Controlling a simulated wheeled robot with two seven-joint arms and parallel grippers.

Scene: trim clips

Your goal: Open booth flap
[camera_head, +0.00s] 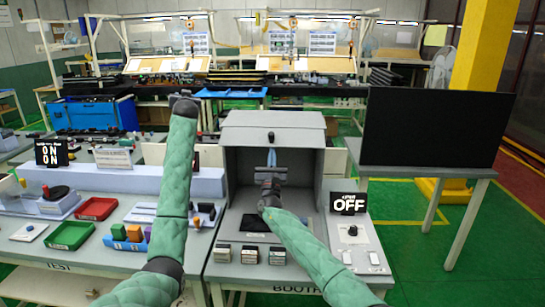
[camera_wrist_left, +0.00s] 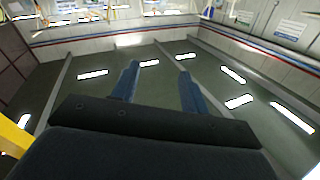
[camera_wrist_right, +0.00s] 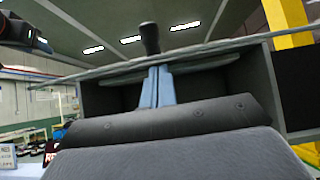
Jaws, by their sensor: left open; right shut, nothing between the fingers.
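The grey booth (camera_head: 232,185) stands at the middle of the bench. Its grey flap (camera_head: 245,136) is at the top front, with a black knob (camera_head: 271,136) at its middle. The flap is up, and the booth's front is open below it. My right gripper (camera_head: 272,158) is shut and empty, its blue fingers pointing up just under the knob. In the right wrist view, the fingertips (camera_wrist_right: 157,70) are close below the knob (camera_wrist_right: 150,38); I cannot tell if they touch. My left gripper (camera_wrist_left: 158,85) is open and empty, raised left of the booth and facing the ceiling.
A black screen (camera_head: 435,128) stands on a side table at right. An OFF sign (camera_head: 348,203) stands right of the booth. Red (camera_head: 97,208) and green (camera_head: 70,235) trays lie at left. Several small blocks line the bench's front edge.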

